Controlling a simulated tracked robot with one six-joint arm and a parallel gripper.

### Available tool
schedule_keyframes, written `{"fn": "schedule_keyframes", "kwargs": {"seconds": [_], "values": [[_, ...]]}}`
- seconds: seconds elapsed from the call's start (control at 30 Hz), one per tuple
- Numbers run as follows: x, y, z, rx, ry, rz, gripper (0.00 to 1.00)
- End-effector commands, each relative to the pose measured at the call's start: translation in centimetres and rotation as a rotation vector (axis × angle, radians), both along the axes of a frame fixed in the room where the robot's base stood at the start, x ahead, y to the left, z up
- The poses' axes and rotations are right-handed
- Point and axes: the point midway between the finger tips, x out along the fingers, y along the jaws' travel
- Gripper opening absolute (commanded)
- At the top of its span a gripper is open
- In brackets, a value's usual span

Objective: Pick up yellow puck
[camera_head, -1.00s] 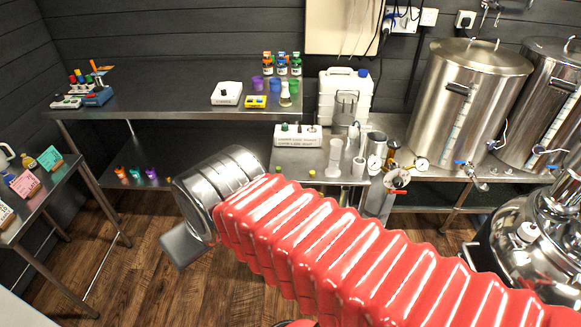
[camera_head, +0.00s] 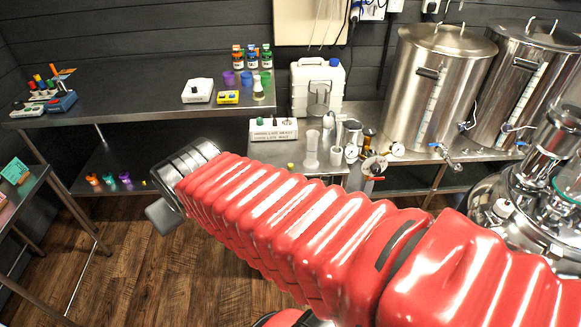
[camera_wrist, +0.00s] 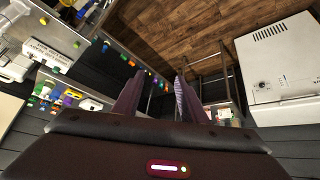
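A small yellow spot (camera_head: 143,183), perhaps the yellow puck, shows on the lower shelf at the left in the head view, right of a purple piece (camera_head: 125,177). Another yellow piece (camera_head: 290,166) is on the low table in the middle. In the wrist view a row of small coloured pieces lies along a shelf edge; they are too small to tell the puck surely. My gripper (camera_wrist: 159,76) is open, its two fingers apart with nothing held between them. In the head view only a grey part of my gripper (camera_head: 164,214) shows, in front of the lower shelf and apart from it.
The upper steel bench (camera_head: 140,90) holds a white device (camera_head: 197,91), a yellow device (camera_head: 228,97), cups and bottles. A white jerrycan (camera_head: 317,80) and steel tanks (camera_head: 437,90) stand at right. A side table (camera_head: 30,185) stands at far left. Wood floor is open below.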

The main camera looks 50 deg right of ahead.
Motion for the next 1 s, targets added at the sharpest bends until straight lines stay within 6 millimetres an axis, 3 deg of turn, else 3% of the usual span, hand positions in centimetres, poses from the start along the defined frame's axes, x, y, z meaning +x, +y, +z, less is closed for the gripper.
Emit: {"fn": "schedule_keyframes", "kwargs": {"seconds": [0.2, 0.5, 0.77, 1.0], "values": [[4.0, -6.2, -2.7, -0.06, -0.073, -0.083, 0.39], [7.2, -14.2, -6.5, -0.126, -0.177, -0.159, 0.39], [7.7, -20.8, -10.2, -0.178, -0.267, -0.216, 0.39], [6.7, -25.9, -13.6, -0.204, -0.358, -0.261, 0.39]]}}
